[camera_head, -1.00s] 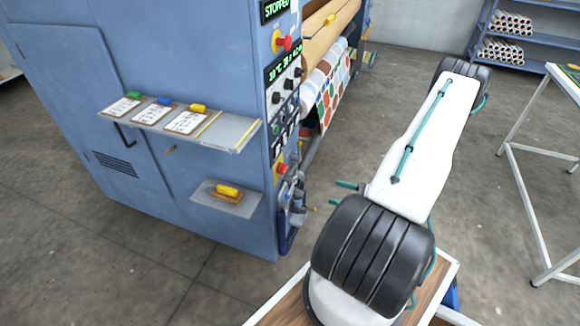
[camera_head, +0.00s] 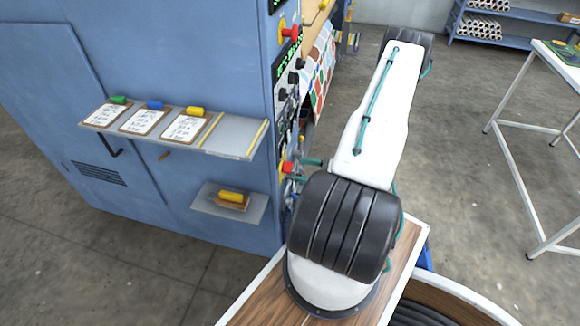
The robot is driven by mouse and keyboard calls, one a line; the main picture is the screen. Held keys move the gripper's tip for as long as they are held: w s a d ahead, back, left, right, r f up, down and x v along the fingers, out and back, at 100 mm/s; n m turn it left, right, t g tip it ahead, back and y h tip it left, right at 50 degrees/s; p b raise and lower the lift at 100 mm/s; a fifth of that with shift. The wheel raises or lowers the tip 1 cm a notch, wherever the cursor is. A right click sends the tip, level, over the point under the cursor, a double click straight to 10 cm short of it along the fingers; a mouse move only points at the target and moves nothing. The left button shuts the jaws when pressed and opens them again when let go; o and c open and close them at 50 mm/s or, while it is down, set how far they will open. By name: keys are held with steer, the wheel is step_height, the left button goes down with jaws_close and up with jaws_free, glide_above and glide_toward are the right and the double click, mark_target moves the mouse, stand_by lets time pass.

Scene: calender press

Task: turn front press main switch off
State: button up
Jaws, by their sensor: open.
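The blue press cabinet (camera_head: 215,70) fills the left and middle of the view. Its narrow control panel (camera_head: 285,122) is seen at a steep angle on the right edge. A red control on a yellow plate (camera_head: 287,168) sits low on this panel; it looks like the main switch, but its handle position cannot be made out. A red button on yellow (camera_head: 290,33) sits near the top of the panel. My arm rises to the right of the panel, and its black joint stands close to the low red control in the picture. My gripper is not in view.
A shelf (camera_head: 235,136) with clipboards and coloured markers juts from the cabinet. A smaller shelf (camera_head: 205,204) below holds a yellow-topped block (camera_head: 232,200). A white-framed table (camera_head: 520,110) stands at right, a rack (camera_head: 505,38) behind. Floor between is clear.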

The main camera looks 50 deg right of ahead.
mark_target(287, 168)
steer(key=shift+x, duration=2.15)
steer(key=shift+d, duration=0.15)
steer(key=c, duration=1)
steer(key=shift+a+f+n, duration=0.1)
steer(key=shift+f+n, duration=0.05)
steer(key=shift+n, duration=4.3)
steer(key=shift+a+f+n, duration=0.1)
steer(key=shift+n, duration=4.35)
steer(key=shift+o, duration=0.2)
